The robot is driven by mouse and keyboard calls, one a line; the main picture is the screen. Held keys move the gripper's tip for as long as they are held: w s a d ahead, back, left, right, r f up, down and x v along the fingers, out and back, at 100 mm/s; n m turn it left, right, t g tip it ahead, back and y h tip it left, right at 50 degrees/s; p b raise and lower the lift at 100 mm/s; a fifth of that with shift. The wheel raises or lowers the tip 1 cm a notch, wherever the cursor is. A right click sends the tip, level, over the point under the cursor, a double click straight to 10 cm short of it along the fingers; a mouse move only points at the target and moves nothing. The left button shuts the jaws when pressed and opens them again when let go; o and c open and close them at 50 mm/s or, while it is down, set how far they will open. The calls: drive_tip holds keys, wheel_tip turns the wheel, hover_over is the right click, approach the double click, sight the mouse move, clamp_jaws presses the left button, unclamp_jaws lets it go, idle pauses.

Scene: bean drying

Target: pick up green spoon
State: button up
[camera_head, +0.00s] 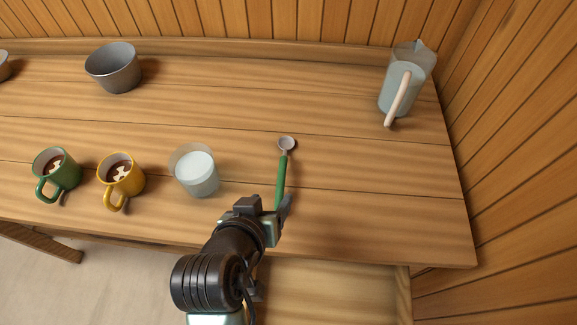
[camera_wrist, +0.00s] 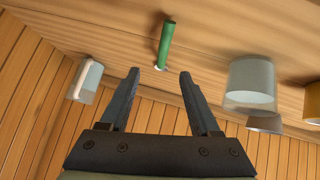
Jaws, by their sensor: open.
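The green spoon (camera_head: 281,181) lies on the wooden table, its round metal bowl toward the back and its green handle toward me. My gripper (camera_head: 284,208) is at the front part of the table, by the near end of the handle, and partly covers that end. In the wrist view the green handle (camera_wrist: 167,43) shows just beyond the open fingertips, roughly centred on the gap. My gripper (camera_wrist: 160,72) is open, with nothing between its fingers. Whether it touches the handle cannot be told.
A glass of white liquid (camera_head: 196,173) stands left of the spoon, with a yellow mug (camera_head: 122,176) and a green mug (camera_head: 56,172) farther left. A pitcher (camera_head: 404,85) stands at the back right, a grey bowl (camera_head: 113,68) at the back left. The table right of the spoon is clear.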

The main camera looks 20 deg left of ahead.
sight(279, 183)
drive_tip(key=x, duration=0.6)
drive_tip(key=shift+a+p+x, duration=0.15)
drive_tip(key=shift+p+x, duration=0.05)
drive_tip(key=shift+x, duration=1.15)
drive_tip(key=shift+a+p+x, duration=0.15)
drive_tip(key=shift+x, duration=1.25)
drive_tip(key=shift+r, duration=0.15)
clamp_jaws()
